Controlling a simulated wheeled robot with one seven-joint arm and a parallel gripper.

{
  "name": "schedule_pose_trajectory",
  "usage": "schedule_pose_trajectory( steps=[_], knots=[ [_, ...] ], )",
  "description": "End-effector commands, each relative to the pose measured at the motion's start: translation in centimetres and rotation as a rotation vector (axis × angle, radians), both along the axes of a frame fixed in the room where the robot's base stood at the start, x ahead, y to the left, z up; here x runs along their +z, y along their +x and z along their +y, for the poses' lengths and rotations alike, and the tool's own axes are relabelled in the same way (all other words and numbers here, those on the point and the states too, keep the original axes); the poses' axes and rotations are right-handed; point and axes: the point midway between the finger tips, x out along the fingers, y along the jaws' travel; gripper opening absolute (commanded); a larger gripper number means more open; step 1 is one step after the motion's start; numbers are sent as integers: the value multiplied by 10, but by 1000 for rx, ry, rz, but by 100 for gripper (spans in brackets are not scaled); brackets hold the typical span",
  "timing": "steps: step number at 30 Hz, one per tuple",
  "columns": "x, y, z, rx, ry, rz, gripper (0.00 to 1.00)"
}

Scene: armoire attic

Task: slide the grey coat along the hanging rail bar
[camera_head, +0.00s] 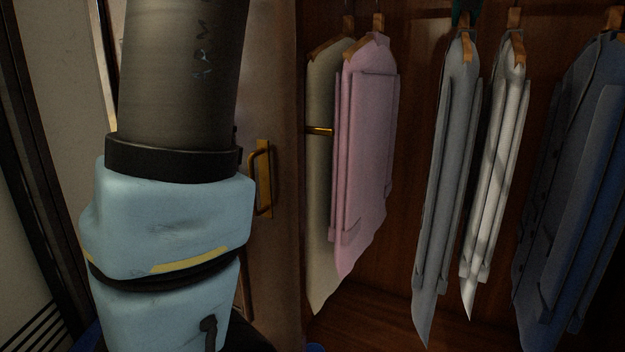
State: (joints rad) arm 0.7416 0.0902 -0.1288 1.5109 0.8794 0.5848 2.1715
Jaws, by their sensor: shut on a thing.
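The grey coat (449,170) hangs right of centre in the wardrobe on a wooden hanger (468,45). A small dark teal part at the top edge, right at the top of this hanger, looks like the tip of my gripper (464,12). It is shut on the hanger's upper end; the rest of my gripper is above the picture. The rail bar is out of view above. The coat hangs nearly straight, its lower tip near the bottom of the picture.
A white garment (496,170) hangs close to its right, then a dark blue coat (575,190). A pink garment (368,150) and a beige one (320,190) hang to the left, with a clear gap between. A wooden door with a brass handle (264,180) stands left.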

Motion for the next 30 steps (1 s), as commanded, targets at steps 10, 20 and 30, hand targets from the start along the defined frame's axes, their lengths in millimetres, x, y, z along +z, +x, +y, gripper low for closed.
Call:
schedule_pose_trajectory(
  steps=[10,20,30],
  knots=[
    [3,0,0,-1,-3,-4,0],
    [6,0,0,-1,-3,-3,0],
    [8,0,0,-1,-2,-4,0]
  ],
)
